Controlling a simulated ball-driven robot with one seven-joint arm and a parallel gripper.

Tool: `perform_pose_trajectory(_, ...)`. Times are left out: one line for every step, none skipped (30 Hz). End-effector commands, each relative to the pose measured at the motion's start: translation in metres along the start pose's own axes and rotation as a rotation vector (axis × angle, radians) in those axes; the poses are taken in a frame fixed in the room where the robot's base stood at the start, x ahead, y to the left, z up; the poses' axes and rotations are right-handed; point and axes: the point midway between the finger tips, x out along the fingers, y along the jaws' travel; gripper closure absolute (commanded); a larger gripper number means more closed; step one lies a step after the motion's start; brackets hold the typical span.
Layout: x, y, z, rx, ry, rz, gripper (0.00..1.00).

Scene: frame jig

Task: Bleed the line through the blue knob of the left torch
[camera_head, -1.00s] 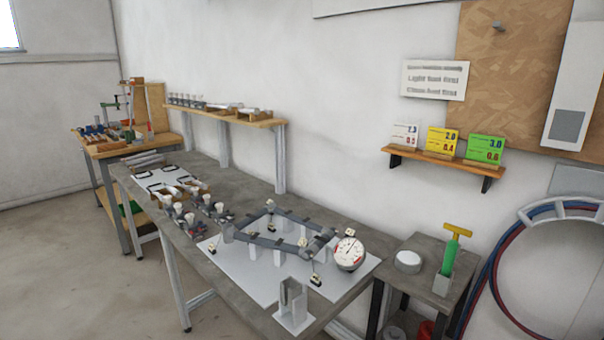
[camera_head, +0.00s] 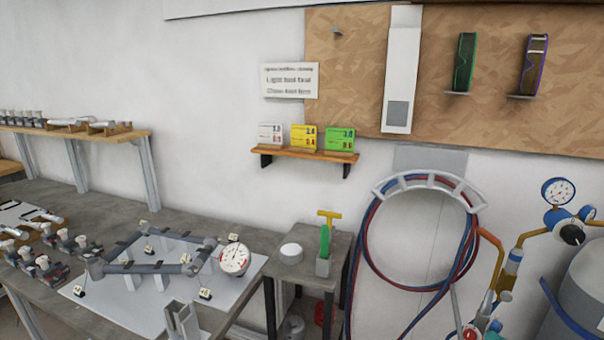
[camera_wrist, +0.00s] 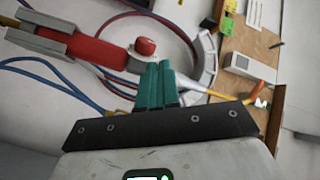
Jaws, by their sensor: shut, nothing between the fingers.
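My gripper (camera_wrist: 157,86) shows in the wrist view, its two teal fingers together with nothing between them. A red round knob (camera_wrist: 145,46) is just above and left of the fingertips; I cannot tell if they touch. It sits beside a thick red body with grey metal ends (camera_wrist: 88,47). In the head view, torch-like fittings with curved orange tubes (camera_head: 492,252) stand at the lower right. I cannot tell which blue part is the left torch's knob.
Red and blue hoses (camera_head: 368,232) hang coiled on a wall bracket. A grey cylinder (camera_head: 585,285) with a blue gauge (camera_head: 558,192) stands at right. A small side table (camera_head: 345,243) and a workbench (camera_head: 135,213) with a frame jig are left of the hoses.

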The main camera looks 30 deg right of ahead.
Motion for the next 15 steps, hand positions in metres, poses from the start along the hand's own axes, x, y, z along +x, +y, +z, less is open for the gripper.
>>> perform_pose_trajectory(-0.0001, -0.0055, -0.0061, -0.007, 0.013, -0.003, 1.0)
perform_pose_trajectory(-0.0001, -0.0063, -0.0063, -0.007, 0.013, -0.003, 1.0)
perform_pose_trajectory(-0.0002, -0.0063, -0.0064, -0.007, 0.014, -0.003, 1.0)
perform_pose_trajectory(-0.0003, -0.0055, -0.0062, -0.007, 0.014, -0.003, 1.0)
perform_pose_trajectory(-0.0004, -0.0054, -0.0062, -0.007, 0.015, -0.003, 1.0)
perform_pose_trajectory(-0.0004, -0.0054, -0.0058, -0.008, 0.015, -0.003, 1.0)
perform_pose_trajectory(-0.0004, -0.0055, -0.0053, -0.008, 0.015, -0.003, 1.0)
perform_pose_trajectory(-0.0004, -0.0056, -0.0046, -0.008, 0.015, -0.003, 1.0)
perform_pose_trajectory(-0.0004, -0.0058, -0.0034, -0.008, 0.014, -0.003, 1.0)
perform_pose_trajectory(-0.0004, -0.006, -0.0023, -0.008, 0.014, -0.003, 1.0)
perform_pose_trajectory(-0.0004, -0.0061, -0.0012, -0.008, 0.013, -0.003, 1.0)
perform_pose_trajectory(-0.0004, -0.0061, 0.0005, -0.007, 0.012, -0.003, 1.0)
perform_pose_trajectory(-0.0003, -0.0061, 0.0016, -0.007, 0.012, -0.002, 1.0)
perform_pose_trajectory(-0.0004, -0.0059, 0.0025, -0.006, 0.011, -0.002, 1.0)
perform_pose_trajectory(-0.0013, -0.0056, 0.0033, -0.006, 0.01, -0.001, 1.0)
